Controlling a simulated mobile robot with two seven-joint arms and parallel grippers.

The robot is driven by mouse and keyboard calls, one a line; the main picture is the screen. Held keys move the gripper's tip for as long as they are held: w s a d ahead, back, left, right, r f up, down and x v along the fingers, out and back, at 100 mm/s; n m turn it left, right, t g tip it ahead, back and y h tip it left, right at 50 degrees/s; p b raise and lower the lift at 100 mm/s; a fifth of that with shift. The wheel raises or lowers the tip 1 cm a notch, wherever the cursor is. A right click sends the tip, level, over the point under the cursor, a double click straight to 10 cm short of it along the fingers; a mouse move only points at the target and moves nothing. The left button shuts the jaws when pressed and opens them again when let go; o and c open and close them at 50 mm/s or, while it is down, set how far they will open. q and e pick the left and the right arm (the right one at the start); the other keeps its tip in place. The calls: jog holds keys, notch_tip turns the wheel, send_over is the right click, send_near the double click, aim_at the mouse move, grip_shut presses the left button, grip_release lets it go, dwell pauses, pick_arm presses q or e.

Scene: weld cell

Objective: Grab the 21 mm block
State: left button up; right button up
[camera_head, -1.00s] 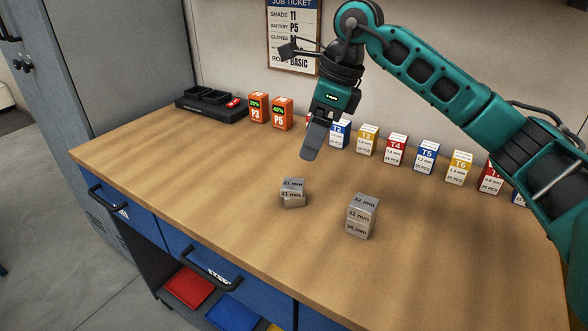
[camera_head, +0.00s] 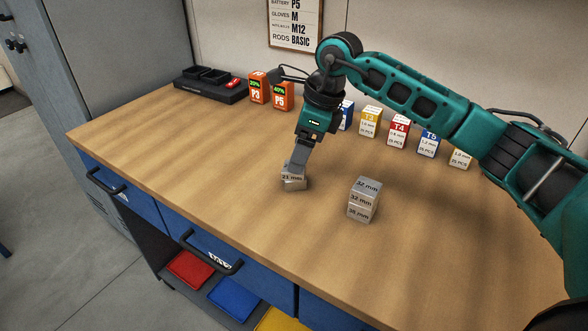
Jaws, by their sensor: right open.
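The 21 mm block (camera_head: 293,182) is a small grey metal block on the wooden bench, in the middle of the head view; its front label reads 21 mm. My right gripper (camera_head: 296,165) points down at it from above, its fingers overlapping the top of the small stack in the picture. The fingers hide part of the block, and I cannot tell whether they touch it. The right gripper is open. My left gripper is not in view.
A grey stack of blocks (camera_head: 362,200) marked 32 mm and 36 mm stands to the right. Orange batteries (camera_head: 283,95), a black charger (camera_head: 210,84) and small labelled boxes (camera_head: 398,132) line the back. The bench (camera_head: 200,150) is clear in front and to the left.

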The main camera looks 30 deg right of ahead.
jog(key=x, duration=0.3)
jog(key=shift+w+f, duration=0.15)
jog(key=shift+f, duration=0.25)
jog(key=shift+c, duration=0.3)
jog(key=c, duration=1.1)
jog(key=shift+r, duration=0.15)
jog(key=shift+c, duration=0.2)
